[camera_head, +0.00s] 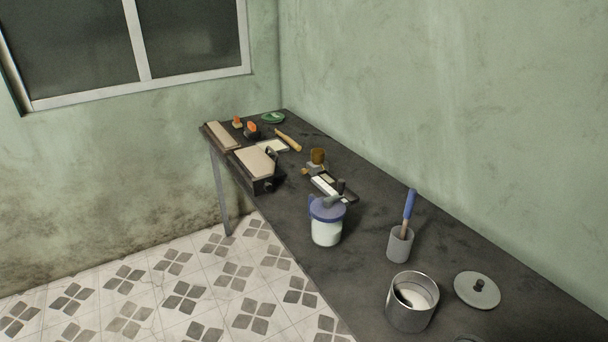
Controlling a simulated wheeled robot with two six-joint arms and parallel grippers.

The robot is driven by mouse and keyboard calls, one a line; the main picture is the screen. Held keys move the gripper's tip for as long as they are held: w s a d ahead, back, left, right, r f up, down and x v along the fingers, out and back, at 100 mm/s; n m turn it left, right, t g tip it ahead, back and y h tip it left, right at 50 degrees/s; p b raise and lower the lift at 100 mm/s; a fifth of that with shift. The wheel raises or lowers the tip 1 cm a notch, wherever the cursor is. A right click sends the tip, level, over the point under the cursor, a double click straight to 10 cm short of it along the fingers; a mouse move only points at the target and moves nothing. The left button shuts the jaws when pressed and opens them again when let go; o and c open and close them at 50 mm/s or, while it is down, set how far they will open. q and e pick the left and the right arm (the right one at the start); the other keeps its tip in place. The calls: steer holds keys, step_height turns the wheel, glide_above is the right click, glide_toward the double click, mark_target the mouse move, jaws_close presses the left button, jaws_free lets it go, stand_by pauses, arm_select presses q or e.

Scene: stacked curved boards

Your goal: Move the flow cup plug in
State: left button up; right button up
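None of the objects can be told for certain as the flow cup or its plug. A small brown cup-like object (317,156) stands mid-bench near the wall, with a small brown knob-like piece (305,171) at its lower left. A white pot with a blue lid (327,223) stands upright near the front edge, a dark grey handle-like piece (334,200) over its lid. An open metal can (411,303) with pale contents stands at the near end. Neither of my grippers is in view.
The dark bench (380,220) runs along the green wall. A grey holder (399,246) carries a blue-handled tool (409,204). A round grey lid (477,291) lies right of the can. A dark block with a tan top (257,163) sits farther back. Tiled floor lies left.

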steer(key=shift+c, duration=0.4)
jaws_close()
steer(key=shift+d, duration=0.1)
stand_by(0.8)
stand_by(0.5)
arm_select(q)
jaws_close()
